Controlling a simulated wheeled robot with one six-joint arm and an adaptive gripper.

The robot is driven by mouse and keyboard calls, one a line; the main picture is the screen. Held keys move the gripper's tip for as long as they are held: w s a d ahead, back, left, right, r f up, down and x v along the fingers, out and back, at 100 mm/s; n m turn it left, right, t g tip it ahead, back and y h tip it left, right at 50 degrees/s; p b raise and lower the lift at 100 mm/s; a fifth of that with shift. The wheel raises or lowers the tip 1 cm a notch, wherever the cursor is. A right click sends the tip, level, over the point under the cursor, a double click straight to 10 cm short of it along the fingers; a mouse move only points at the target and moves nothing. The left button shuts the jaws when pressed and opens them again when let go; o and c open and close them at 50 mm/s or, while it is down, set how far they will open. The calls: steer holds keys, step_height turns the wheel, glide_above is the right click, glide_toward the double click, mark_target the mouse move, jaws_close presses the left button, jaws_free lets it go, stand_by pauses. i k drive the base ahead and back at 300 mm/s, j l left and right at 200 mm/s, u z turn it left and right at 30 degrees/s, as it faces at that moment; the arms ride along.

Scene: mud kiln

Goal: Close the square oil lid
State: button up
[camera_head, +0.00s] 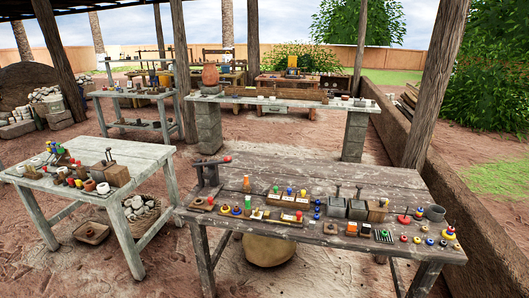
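Several small square containers stand on the dark wooden table in front, right of its middle. Two are grey boxes, one at the left (337,208) and one in the middle (357,210), with thin upright handles or sticks above them. A brown box (376,212) stands beside them on the right. I cannot tell which of these is the oil container, or whether a square lid is open or shut; they are too small in this view. My gripper is not in view.
The dark table (300,170) is crowded along its front with small coloured pieces; its back is clearer. A pale table (145,155) with clutter stands left. A long bench (280,97) is behind. A wooden post (432,85) and low wall (455,185) are right.

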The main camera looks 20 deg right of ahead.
mark_target(380, 206)
steer(key=i+l+z, duration=0.25)
steer(key=i, duration=0.2)
steer(key=i+z, duration=0.25)
steer(key=i, duration=0.25)
